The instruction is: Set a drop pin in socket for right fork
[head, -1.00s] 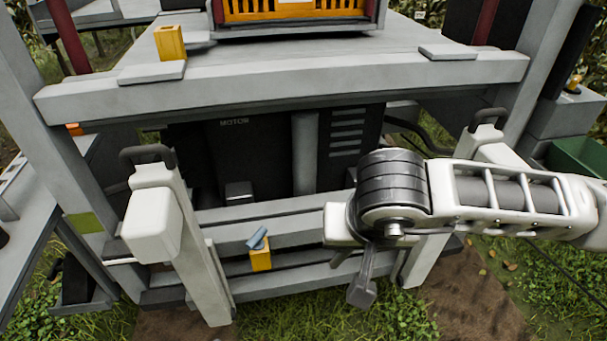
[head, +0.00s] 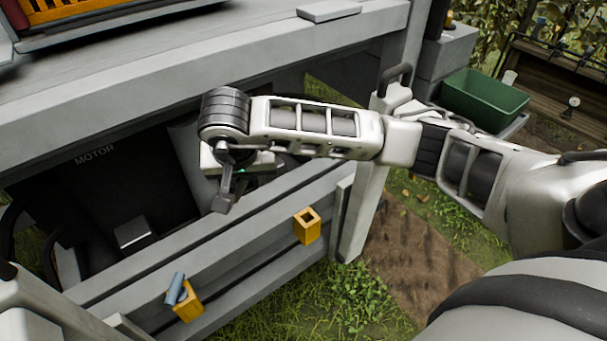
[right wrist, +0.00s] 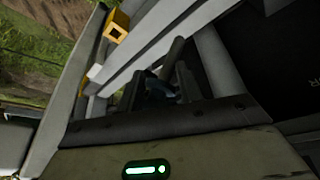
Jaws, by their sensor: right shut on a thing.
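The right fork (head: 362,205) is a pale upright post with a black handle. To its left, a yellow square socket (head: 307,228) on the grey rail has an open, empty top. A second yellow socket (head: 188,308), further left, holds a tilted blue-grey pin (head: 175,287). My right gripper (head: 222,203) is above the rails, up and left of the empty socket and apart from it. In the right wrist view its fingers (right wrist: 168,84) are shut on a dark bluish thing (right wrist: 154,86), seemingly a drop pin, mostly hidden. The yellow socket (right wrist: 117,25) shows beyond them. My left gripper is out of view.
A dark motor housing (head: 100,185) lies behind the rails. A thick grey beam (head: 200,75) crosses above my right forearm. A green bin (head: 485,100) stands at the right. Grass and a brown path lie below, in front of the rails.

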